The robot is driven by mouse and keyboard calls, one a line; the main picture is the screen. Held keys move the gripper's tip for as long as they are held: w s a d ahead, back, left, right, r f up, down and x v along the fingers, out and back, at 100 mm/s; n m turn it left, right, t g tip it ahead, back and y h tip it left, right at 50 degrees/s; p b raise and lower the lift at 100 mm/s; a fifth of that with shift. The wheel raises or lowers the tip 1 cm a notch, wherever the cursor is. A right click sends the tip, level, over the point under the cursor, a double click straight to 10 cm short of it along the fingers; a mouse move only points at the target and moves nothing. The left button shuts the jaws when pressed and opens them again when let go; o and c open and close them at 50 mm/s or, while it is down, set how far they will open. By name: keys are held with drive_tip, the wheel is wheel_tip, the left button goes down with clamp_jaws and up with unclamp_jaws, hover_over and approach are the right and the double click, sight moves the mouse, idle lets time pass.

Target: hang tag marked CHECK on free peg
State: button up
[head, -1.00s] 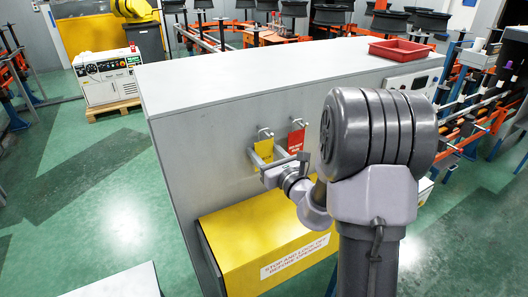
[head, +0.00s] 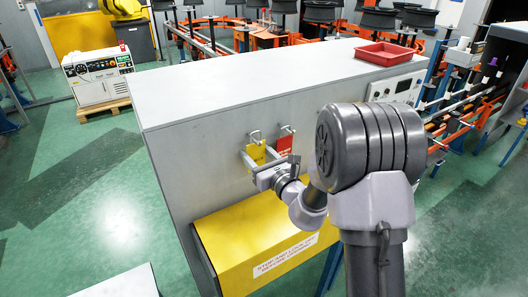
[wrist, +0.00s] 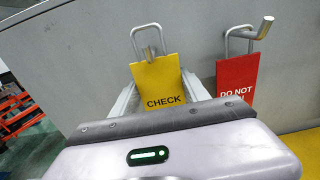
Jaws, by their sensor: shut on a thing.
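The yellow CHECK tag (wrist: 162,85) is upright in the wrist view, text facing me, with a wire loop above it. My gripper (wrist: 160,92) is shut on the tag, one finger at each side edge. A metal peg (wrist: 150,51) shows within the loop's outline, just above the tag; I cannot tell whether it passes through the loop. In the head view the tag (head: 257,153) and my gripper (head: 260,163) are close to the grey panel, below the left peg (head: 255,135).
A red DO NOT tag (wrist: 236,82) hangs by its loop on the right peg (wrist: 264,28), close beside my gripper. A yellow box (head: 260,240) juts from the grey cabinet (head: 190,170) below. A red tray (head: 385,53) sits on top.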

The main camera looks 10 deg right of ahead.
drive_tip(key=b+v, duration=0.3)
drive_tip(key=v, duration=0.9)
drive_tip(key=shift+s, duration=0.4)
idle(0.4)
drive_tip(key=shift+d, duration=0.1)
idle(0.4)
